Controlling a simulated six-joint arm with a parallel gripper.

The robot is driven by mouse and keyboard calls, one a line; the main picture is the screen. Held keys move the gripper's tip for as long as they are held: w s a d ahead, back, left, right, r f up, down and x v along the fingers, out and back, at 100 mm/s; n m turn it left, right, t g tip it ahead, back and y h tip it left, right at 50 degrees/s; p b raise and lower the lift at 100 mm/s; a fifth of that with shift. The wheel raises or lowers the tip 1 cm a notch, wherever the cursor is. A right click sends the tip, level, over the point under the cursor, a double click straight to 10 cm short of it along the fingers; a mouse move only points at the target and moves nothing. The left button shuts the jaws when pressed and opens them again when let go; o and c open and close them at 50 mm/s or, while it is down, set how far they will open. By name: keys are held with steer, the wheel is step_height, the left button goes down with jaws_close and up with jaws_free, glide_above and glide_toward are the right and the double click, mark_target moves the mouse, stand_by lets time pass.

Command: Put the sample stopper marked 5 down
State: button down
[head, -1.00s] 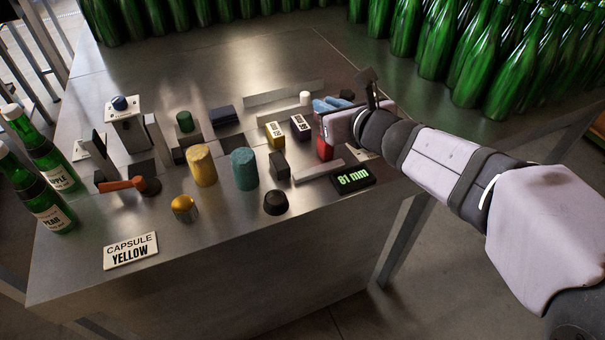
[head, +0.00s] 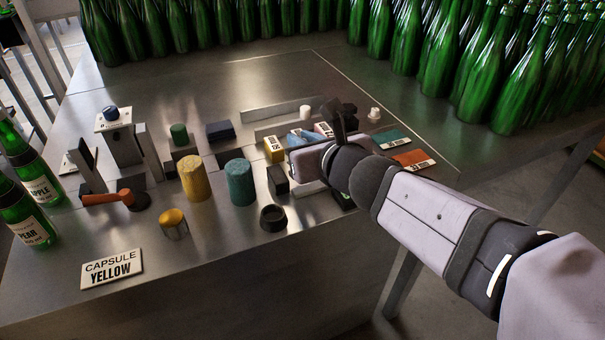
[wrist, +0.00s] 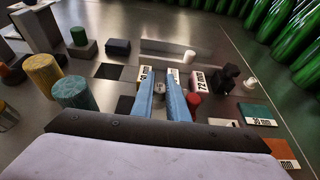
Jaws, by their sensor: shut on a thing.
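My gripper (wrist: 162,88) shows two blue fingers in the wrist view, closed on a small greyish piece, the sample stopper (wrist: 159,89). The fingers hide most of it and no number can be read on it. In the head view my gripper (head: 301,138) is over the right part of the steel table, by the yellow-labelled block (head: 274,149); the held stopper cannot be made out there. A white stopper (head: 305,112) stands behind the fingers, and another white piece (head: 374,114) stands farther right.
A red cylinder (wrist: 193,102) and a block marked 72 mm (wrist: 198,82) are close right of the fingers. Yellow (head: 196,178) and teal (head: 240,182) cylinders stand to the left. Teal (head: 391,139) and orange (head: 411,159) cards lie at right. Green bottles (head: 450,60) crowd the back.

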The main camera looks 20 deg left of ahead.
steer(key=shift+f+b, duration=0.5)
steer(key=shift+f, duration=0.45)
step_height(320, 180, down, 4)
steer(key=b, duration=0.3)
steer(key=shift+r, duration=0.1)
steer(key=shift+b, duration=0.3)
steer(key=c, duration=1.7)
jaws_free()
steer(key=shift+c, duration=0.2)
